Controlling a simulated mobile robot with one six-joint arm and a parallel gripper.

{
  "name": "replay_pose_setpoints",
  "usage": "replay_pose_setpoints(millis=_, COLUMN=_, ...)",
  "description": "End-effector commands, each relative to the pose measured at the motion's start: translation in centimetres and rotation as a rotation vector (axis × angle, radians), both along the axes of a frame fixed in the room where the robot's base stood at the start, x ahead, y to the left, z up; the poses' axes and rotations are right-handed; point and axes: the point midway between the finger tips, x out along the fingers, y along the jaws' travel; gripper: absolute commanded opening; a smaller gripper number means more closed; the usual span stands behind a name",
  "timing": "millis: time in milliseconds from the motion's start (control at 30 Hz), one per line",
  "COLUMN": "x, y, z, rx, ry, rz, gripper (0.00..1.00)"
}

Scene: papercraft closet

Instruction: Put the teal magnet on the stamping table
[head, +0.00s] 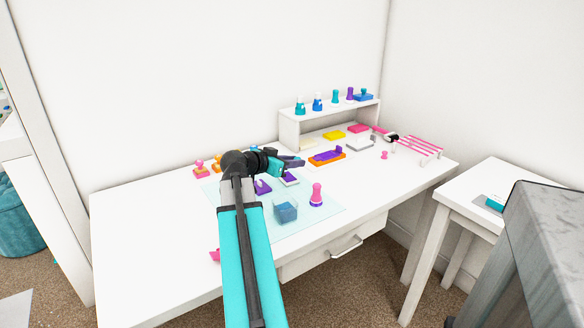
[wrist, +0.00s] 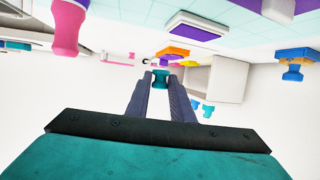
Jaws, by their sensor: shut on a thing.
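My gripper (head: 297,162) reaches over the large white table (head: 150,238), which bears stamps and ink pads and looks like the stamping table. In the wrist view my gripper (wrist: 161,80) is shut on a small teal piece, the teal magnet (wrist: 160,79), held between the fingertips. The wrist view looks upside down, with the table surface at the top. In the head view the magnet is too small or hidden to make out. I cannot tell the height of the magnet above the table.
A pale cutting mat (head: 290,226) holds a blue block (head: 285,212) and a pink stamp (head: 316,196). A pink striped rack (head: 418,146) is at the right. A smaller white table (head: 470,188) stands beyond. The table's left part is clear.

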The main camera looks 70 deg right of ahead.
Motion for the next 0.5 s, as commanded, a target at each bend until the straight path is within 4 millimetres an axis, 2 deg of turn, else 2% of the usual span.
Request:
replay_pose_setpoints(millis=167, x=3.1, y=1.1, z=-0.2, rx=0.0, ry=0.0, rz=0.07, gripper=0.0)
replay_pose_setpoints(millis=267, x=6.0, y=2.2, z=-0.4, rx=0.0, ry=0.0, rz=0.14, gripper=0.0)
replay_pose_setpoints(millis=500, x=14.9, y=6.6, z=-0.8, rx=0.0, ry=-0.001, rz=0.362, gripper=0.0)
